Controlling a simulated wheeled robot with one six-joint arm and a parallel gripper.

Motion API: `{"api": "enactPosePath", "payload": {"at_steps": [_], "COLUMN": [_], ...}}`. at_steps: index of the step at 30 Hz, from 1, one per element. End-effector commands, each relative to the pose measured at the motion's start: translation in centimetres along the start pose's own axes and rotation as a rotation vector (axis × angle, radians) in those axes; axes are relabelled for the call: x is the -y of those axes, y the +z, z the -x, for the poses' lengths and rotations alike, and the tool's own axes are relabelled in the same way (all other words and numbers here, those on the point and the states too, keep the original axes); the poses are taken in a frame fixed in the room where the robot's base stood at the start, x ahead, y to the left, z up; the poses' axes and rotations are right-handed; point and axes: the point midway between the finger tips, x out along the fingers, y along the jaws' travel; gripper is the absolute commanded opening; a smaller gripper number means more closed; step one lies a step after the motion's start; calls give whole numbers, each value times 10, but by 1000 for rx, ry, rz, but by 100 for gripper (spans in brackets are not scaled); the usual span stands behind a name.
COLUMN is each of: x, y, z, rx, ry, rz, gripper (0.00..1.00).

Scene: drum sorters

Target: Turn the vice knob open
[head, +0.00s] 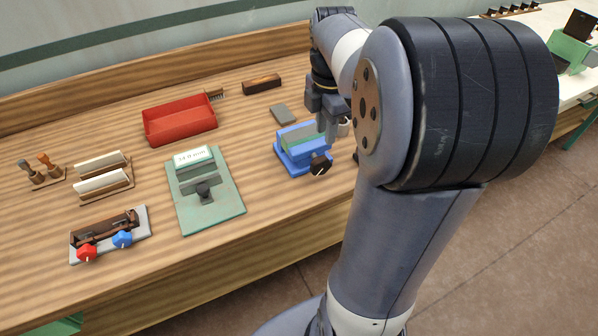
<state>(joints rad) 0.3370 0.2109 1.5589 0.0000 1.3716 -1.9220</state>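The blue vice (293,164) sits on the wooden bench at the middle right of the head view. A grey-green block (298,137) lies along its top, seemingly between its jaws. The black vice knob (320,163) with a pale mark is on the vice's front right side. My gripper (328,132) points down just above and behind the knob, close to the vice's right end. I cannot tell whether it touches the vice. Its fingertips are small and partly hidden, so their opening is unclear.
A green press-like stand (228,209) is left of the vice. A device with a red knob (86,252) and a blue knob (122,239) is at front left. A red tray (181,131) and a grey plate (282,114) are farther back. Bare bench lies before the vice.

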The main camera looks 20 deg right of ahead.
Motion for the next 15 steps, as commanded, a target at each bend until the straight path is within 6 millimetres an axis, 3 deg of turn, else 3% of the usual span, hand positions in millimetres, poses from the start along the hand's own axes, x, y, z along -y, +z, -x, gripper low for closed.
{"api": "enactPosePath", "payload": {"at_steps": [5, 15], "x": [1, 2], "y": [3, 2], "z": [-10, -73], "rx": [-1, -1], "ry": [-2, -3], "rz": [22, 19], "gripper": [27, 27]}}
